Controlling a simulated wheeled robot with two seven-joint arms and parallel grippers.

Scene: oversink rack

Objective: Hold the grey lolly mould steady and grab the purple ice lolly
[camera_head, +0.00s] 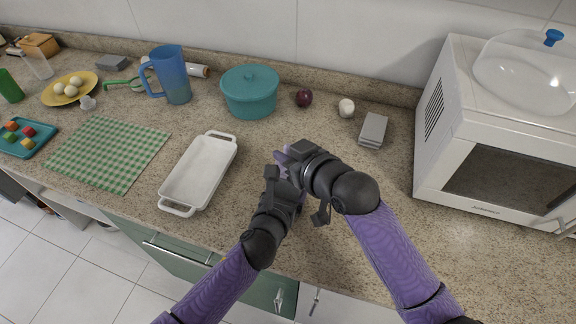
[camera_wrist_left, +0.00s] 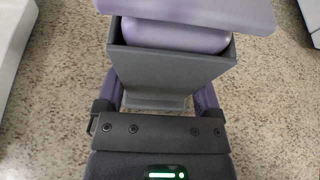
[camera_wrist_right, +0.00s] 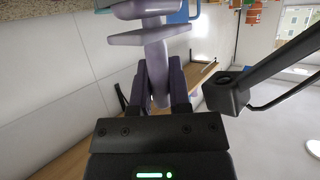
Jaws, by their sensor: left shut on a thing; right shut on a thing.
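The grey lolly mould (camera_wrist_left: 170,75) is upright in the left wrist view, with its open top toward the upper edge. My left gripper (camera_wrist_left: 156,103) is shut on its lower part. The purple ice lolly (camera_wrist_left: 185,38) has its rounded body inside the mould's mouth, with its flat purple plate above. In the right wrist view my right gripper (camera_wrist_right: 160,88) is shut on the purple handle (camera_wrist_right: 155,62), below the plate in that picture. In the head view the left gripper (camera_head: 286,188) and right gripper (camera_head: 288,158) nearly touch and hide most of the mould.
A white baking dish (camera_head: 198,174) lies just left of the grippers. A teal pot (camera_head: 250,92), red onion (camera_head: 304,97), garlic bulb (camera_head: 347,108) and grey box (camera_head: 373,130) stand behind. A microwave (camera_head: 505,140) is at the right. The counter between grippers and microwave is clear.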

